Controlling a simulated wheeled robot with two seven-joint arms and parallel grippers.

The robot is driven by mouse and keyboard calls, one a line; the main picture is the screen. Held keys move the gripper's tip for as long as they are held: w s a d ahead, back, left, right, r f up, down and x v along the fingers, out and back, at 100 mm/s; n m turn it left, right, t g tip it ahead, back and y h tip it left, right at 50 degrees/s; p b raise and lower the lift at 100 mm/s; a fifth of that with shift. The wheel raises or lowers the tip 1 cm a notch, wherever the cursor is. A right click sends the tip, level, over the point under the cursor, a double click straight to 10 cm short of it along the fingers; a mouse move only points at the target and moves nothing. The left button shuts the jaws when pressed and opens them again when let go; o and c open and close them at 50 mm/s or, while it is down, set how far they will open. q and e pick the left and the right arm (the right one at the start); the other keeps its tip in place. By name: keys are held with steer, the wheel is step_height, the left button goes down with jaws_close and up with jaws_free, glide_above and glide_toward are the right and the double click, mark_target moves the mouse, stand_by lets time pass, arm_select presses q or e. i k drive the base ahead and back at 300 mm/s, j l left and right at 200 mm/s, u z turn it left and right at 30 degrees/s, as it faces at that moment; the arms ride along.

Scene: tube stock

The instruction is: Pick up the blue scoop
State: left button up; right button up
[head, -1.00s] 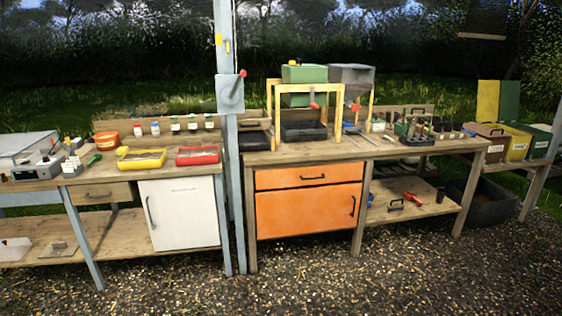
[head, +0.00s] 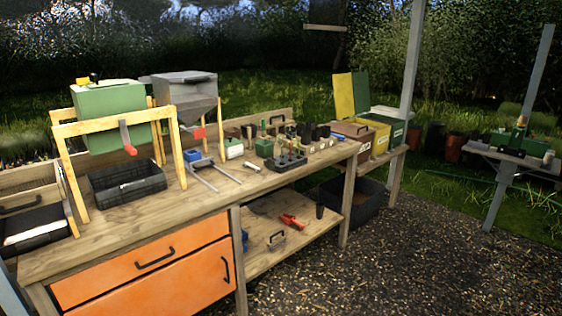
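I cannot pick out a blue scoop for certain. A small blue object with metal rods (head: 197,158) lies on the wooden bench top, right of the black tray; its exact shape is unclear. Another small blue thing (head: 245,238) shows on the lower shelf, partly hidden behind a bench leg. Neither of my grippers is in view.
The wooden bench (head: 130,232) carries a green hopper (head: 112,115), a grey hopper (head: 187,90), a black tray (head: 127,183) and a dark tool block (head: 286,160). Red-handled pliers (head: 291,221) lie on the lower shelf. Gravel (head: 400,260) in front right is clear.

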mark_target(342, 138)
steer(key=i+l+u, duration=0.1)
steer(key=i, duration=0.35)
steer(key=i+l, duration=0.15)
steer(key=i, duration=0.3)
steer(key=i+l+u, duration=0.15)
steer(key=i, duration=0.25)
steer(key=i+l+u, duration=0.1)
steer(key=i, duration=0.35)
steer(key=l, duration=0.1)
